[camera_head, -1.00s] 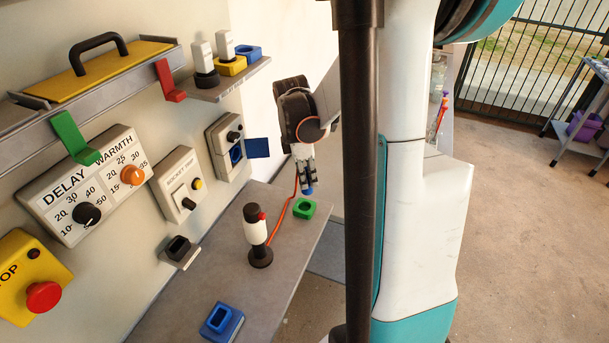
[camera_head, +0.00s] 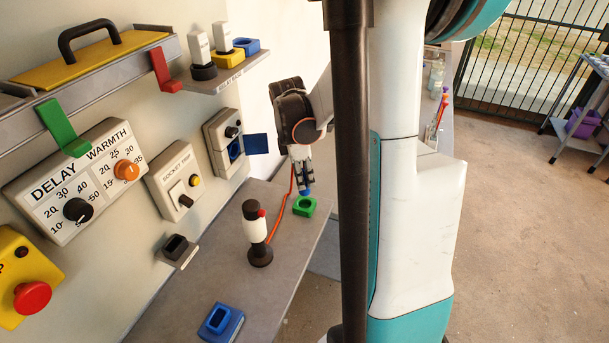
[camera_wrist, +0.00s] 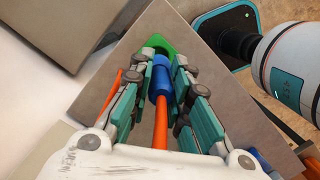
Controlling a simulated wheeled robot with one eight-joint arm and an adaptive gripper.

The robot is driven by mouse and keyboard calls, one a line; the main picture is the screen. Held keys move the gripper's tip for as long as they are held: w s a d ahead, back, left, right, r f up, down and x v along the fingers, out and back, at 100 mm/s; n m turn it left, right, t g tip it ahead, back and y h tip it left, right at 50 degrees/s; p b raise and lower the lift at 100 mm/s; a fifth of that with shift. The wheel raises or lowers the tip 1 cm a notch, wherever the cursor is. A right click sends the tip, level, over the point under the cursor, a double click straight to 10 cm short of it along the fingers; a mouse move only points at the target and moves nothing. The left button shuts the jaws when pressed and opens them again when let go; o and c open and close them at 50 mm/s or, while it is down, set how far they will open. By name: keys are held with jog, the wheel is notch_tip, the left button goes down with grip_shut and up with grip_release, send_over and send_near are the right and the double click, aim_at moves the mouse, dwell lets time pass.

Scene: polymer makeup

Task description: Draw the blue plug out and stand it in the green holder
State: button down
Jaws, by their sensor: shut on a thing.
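My gripper (camera_head: 304,182) is shut on the blue plug (camera_wrist: 161,80), which has an orange cable running back from it between the fingers. The plug also shows as a small blue tip under the fingers in the head view (camera_head: 306,192). The green holder (camera_head: 304,206) stands on the grey shelf near its right edge, just below the plug. In the wrist view the green holder (camera_wrist: 158,43) lies just beyond the plug's tip, partly hidden by it. I cannot tell whether the plug's tip touches or enters the holder.
A black and white handle (camera_head: 256,232) stands upright on the grey shelf (camera_head: 215,278), with the orange cable (camera_head: 277,222) beside it. A blue holder (camera_head: 221,322) sits at the shelf's near end. The wall carries a socket box (camera_head: 226,142) with a blue flap and several control panels.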

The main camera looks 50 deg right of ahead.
aim_at(305, 192)
jog(key=shift+f+b, duration=1.1)
jog(key=shift+f, duration=0.55)
jog(key=shift+f+b, duration=1.4)
jog(key=shift+f, duration=0.2)
dwell(0.6)
jog(key=c, duration=1.4)
grip_release()
jog(key=shift+r, duration=0.15)
jog(key=r, duration=0.4)
jog(key=a+r, duration=0.1)
jog(key=r, duration=0.2)
jog(key=w+r, duration=0.1)
jog(key=r, duration=0.3)
jog(key=shift+a+r, duration=0.2)
jog(key=shift+r, duration=0.15)
